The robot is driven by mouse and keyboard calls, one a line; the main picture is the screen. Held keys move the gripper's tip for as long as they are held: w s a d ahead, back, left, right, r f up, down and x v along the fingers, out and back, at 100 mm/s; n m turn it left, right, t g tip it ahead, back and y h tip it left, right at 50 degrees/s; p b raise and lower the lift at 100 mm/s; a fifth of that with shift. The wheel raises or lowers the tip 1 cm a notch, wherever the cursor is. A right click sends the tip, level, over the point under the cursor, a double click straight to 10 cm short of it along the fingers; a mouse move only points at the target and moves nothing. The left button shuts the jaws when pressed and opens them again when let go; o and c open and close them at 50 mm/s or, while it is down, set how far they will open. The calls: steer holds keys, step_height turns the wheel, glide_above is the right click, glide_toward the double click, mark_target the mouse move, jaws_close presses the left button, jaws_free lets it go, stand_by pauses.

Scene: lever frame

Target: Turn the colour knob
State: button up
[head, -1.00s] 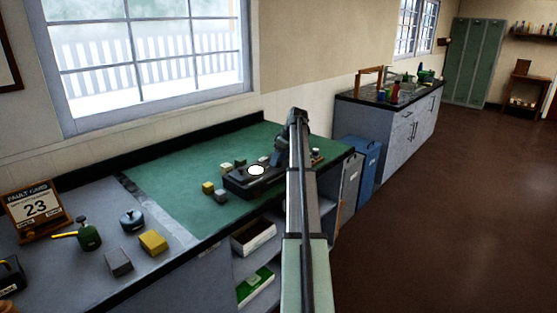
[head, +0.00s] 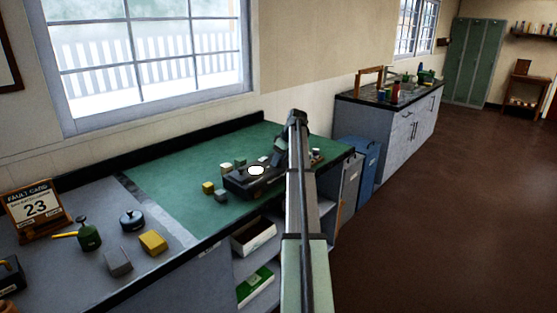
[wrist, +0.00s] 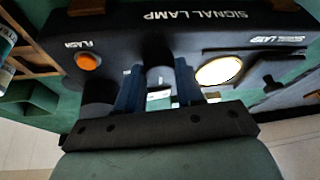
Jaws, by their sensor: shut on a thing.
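In the wrist view the box (wrist: 130,40) spans the top, with the lens (wrist: 218,70) glowing pale cream to the right of my fingers. A dark round knob (wrist: 160,77) sits between the two blue fingers of my gripper (wrist: 158,70). My gripper is shut on this knob from both sides. Any mark on the knob is hidden. In the head view my arm hides the fingertips and the knob.
An orange button (wrist: 88,61) marked FLASH is left of my fingers. Small blocks (head: 208,187) stand beside the box's left end. A green oil can (head: 88,237) and a yellow block (head: 153,242) are on the grey bench part.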

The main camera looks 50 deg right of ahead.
steer(key=shift+m, duration=0.4)
steer(key=m+h, duration=0.1)
steer(key=m, duration=0.2)
steer(key=shift+a+m+h, duration=0.2)
steer(key=shift+m+h, duration=0.1)
steer(key=shift+h, duration=0.1)
steer(key=m+h, duration=0.2)
steer(key=m, duration=0.3)
steer(key=shift+m+g, duration=0.3)
steer(key=o, duration=1)
steer(key=v, duration=1.3)
steer(key=shift+s+a+r, duration=0.1)
steer(key=shift+r, duration=0.3)
